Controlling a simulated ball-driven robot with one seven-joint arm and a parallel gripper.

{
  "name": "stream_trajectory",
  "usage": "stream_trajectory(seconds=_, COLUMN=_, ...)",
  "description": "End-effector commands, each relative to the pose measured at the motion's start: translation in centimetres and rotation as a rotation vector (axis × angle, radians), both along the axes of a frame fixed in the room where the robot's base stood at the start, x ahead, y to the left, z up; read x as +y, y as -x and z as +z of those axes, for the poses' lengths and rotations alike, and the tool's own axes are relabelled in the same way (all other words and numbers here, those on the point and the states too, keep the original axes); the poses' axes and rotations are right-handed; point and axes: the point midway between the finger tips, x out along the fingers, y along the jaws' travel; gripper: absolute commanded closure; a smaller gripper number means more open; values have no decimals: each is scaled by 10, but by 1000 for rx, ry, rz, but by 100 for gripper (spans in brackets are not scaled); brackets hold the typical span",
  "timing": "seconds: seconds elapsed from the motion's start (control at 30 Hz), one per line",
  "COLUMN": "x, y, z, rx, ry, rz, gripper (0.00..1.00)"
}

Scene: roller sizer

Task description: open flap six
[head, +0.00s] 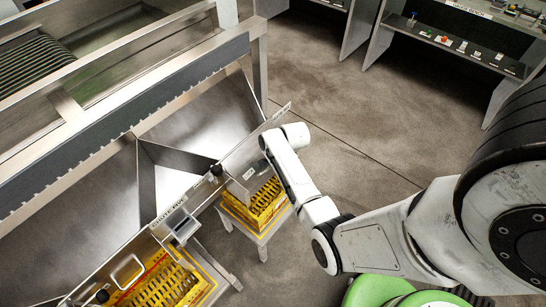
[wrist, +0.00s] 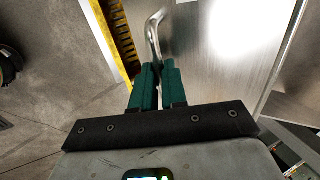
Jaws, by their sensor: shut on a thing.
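In the wrist view, my gripper (wrist: 158,75) has its two green fingers closed around a bent metal handle (wrist: 155,35). The handle's curved end sticks out beyond the fingertips. A bright metal plate (wrist: 215,50) lies just right of the handle. In the head view, my white wrist reaches the chute at the far right of the row, by a metal flap (head: 240,189) with a small label too small to read. My fingers and the handle are hidden there. I cannot tell how far the flap is open.
A yellow crate (head: 236,209) stands on a low stand below this chute; its edge (wrist: 122,40) shows in the wrist view. Another yellow crate (head: 205,283) sits under the neighbouring chute, labelled CHUTE FIVE (head: 168,212). Shelving (head: 455,45) stands at the back right. Floor between is clear.

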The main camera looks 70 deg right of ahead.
Motion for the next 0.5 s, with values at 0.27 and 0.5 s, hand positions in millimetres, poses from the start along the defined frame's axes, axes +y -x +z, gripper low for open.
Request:
stream_trajectory(seconds=0.27, x=0, y=1, z=36, rx=225, ry=-66, rz=-2, gripper=100)
stream_trajectory(seconds=0.5, x=-1, y=-1, z=53, rx=366, ry=-107, rz=0, gripper=100)
